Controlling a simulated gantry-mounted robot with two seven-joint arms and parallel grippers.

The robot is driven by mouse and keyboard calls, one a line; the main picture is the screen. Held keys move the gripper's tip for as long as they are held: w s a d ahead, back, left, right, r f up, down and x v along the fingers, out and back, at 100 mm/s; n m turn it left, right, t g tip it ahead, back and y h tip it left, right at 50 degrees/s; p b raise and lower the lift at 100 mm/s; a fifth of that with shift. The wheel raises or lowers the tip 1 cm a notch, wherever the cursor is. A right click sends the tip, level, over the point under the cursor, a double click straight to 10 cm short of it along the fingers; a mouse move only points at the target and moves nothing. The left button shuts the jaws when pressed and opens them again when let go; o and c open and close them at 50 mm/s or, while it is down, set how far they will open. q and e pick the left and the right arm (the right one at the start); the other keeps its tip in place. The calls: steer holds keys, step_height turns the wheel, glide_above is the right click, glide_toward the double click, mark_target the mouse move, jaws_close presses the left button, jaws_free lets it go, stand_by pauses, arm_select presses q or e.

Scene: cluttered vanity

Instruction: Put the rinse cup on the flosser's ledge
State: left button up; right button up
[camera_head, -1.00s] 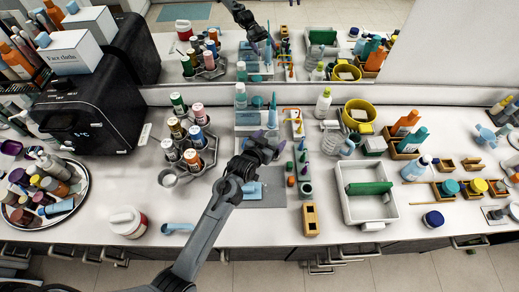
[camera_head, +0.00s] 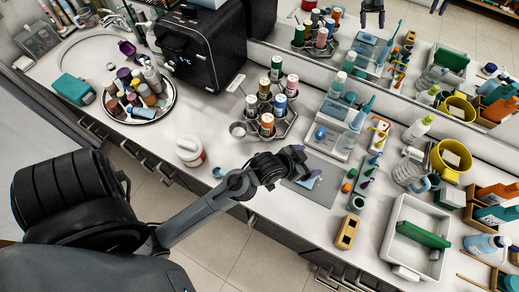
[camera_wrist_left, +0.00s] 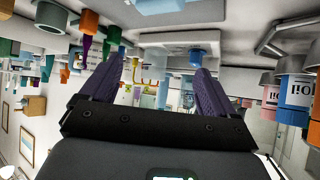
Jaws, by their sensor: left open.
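The flosser (camera_head: 344,118) looks like the white unit with a translucent blue tank and a teal handle, behind the grey mat (camera_head: 318,168). A light blue item (camera_head: 309,181) lies on the mat, partly hidden by my left gripper (camera_head: 306,165). I cannot tell whether it is the rinse cup. A clear cup (camera_head: 238,131) stands in front of the bottle carousel. My left gripper is open over the mat, on the front side of the flosser. In the left wrist view, its purple fingers (camera_wrist_left: 158,52) are apart, with nothing clearly held between them. My right gripper is not in view.
Left of the mat is the bottle carousel (camera_head: 267,118). On the right are a narrow tray of small items (camera_head: 364,178), a wooden block (camera_head: 347,232), a glass jug (camera_head: 408,173) and a white bin (camera_head: 400,255). The counter's front edge runs below the mat.

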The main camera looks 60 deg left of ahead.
arm_select(q)
steer(key=s+g, duration=0.2)
steer(key=s, duration=0.4)
steer(key=s+g, duration=0.2)
steer(key=s, duration=0.5)
steer(key=s+f+g, duration=0.1)
steer(key=s+g, duration=0.1)
steer(key=s, duration=0.4)
steer(key=shift+s+a+m+g+y, duration=0.4)
steer(key=shift+r, duration=0.15)
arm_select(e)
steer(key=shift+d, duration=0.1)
